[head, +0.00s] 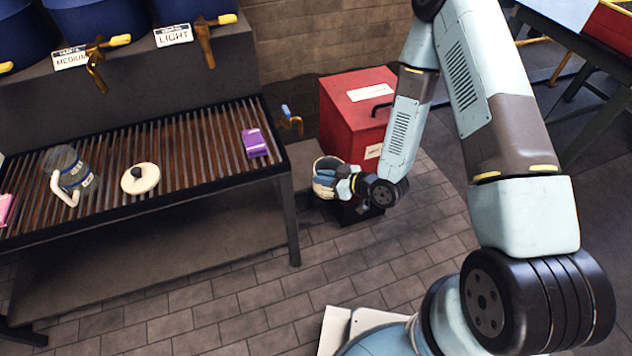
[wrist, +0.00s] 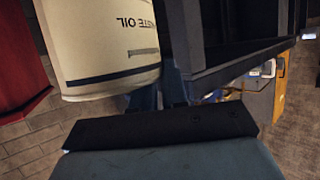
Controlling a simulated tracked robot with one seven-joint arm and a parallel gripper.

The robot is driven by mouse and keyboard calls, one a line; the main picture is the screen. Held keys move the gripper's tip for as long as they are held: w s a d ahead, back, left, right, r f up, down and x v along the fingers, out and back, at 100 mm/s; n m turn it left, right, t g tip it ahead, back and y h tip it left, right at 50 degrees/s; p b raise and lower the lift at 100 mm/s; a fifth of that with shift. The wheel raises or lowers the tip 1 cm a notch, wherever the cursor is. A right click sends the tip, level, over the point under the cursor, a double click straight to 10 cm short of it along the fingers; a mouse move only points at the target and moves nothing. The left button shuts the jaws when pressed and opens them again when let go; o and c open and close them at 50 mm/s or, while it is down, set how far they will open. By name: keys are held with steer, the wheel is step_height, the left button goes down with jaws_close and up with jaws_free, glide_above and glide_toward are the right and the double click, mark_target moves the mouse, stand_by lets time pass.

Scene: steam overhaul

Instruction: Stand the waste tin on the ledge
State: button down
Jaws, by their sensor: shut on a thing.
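The waste tin (wrist: 105,45) is cream with "WASTE OIL" lettering and fills the upper left of the wrist view. In the head view the tin (head: 322,163) shows as a pale, open-topped can by the red bin. My gripper (head: 333,181) is shut on the tin's side, and its fingers are partly hidden below the tin in the wrist view. A low dark block (head: 358,213) stands on the floor beside and below my gripper; I cannot tell whether it is the ledge or whether the tin touches it.
The red bin (head: 352,108) stands close behind the tin. The slatted bench (head: 200,150) at left holds a glass jug (head: 72,172), a cream lid (head: 141,178) and a purple box (head: 255,143). A blue-handled tap (head: 290,121) juts out by the bench corner.

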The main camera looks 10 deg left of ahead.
steer(key=shift+w+a+f+g, duration=0.6)
steer(key=shift+w+a+f, duration=0.35)
steer(key=shift+a+f, duration=1.8)
steer(key=w+a+f, duration=0.1)
steer(key=w+a, duration=0.2)
steer(key=w, duration=0.3)
steer(key=w+a+f, duration=0.2)
steer(key=w+a, duration=0.1)
steer(key=w, duration=0.4)
steer(key=shift+a+n, duration=0.35)
steer(key=shift+n, duration=0.05)
steer(key=shift+f, duration=0.25)
steer(key=c, duration=1.1)
jaws_free()
steer(key=shift+d, duration=0.1)
